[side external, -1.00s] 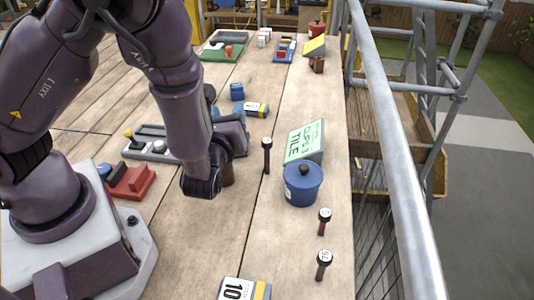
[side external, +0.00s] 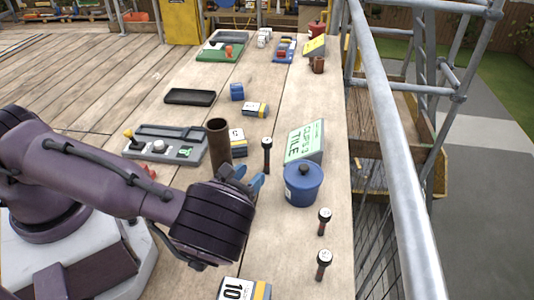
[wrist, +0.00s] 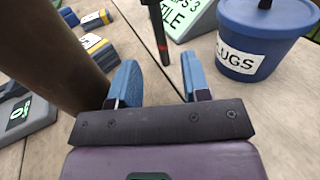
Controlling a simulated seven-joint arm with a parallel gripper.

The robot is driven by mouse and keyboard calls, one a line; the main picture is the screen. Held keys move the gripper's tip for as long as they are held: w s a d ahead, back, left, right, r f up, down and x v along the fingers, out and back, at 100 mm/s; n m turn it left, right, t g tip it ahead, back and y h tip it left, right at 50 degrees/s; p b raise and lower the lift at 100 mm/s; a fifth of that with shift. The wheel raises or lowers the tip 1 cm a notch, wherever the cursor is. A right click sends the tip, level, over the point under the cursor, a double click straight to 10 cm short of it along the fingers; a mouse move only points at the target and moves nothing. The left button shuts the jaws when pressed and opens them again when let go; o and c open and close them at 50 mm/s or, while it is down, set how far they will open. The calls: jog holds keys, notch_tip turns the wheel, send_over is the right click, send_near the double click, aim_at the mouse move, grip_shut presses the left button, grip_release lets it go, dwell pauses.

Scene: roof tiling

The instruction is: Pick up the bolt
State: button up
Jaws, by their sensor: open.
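An upright bolt-like piece (side external: 267,158) with a dark head and a dark, partly reddish shaft stands on the bench. Two similar pieces stand nearer the camera, one (side external: 323,222) behind the other (side external: 322,266). My gripper (side external: 247,179) is open and empty, low over the bench, just left of and nearer the camera than the first piece. In the wrist view, my gripper (wrist: 160,68) shows both blue fingers wide apart. The first piece's shaft (wrist: 156,28) stands beyond the fingertips, roughly centred between them; its head is cut off by the frame top.
A blue lidded pot (side external: 303,184) labelled "LUGS" stands close right of the first piece. A green-white tile sign (side external: 305,142) is behind it. A tall brown tube (side external: 219,145) stands left of my gripper. A grey control box (side external: 165,146) lies further left.

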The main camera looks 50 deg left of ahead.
aim_at(267, 173)
jog(key=x, duration=0.7)
jog(key=shift+w+r, duration=0.1)
jog(key=shift+w, duration=0.15)
grip_shut()
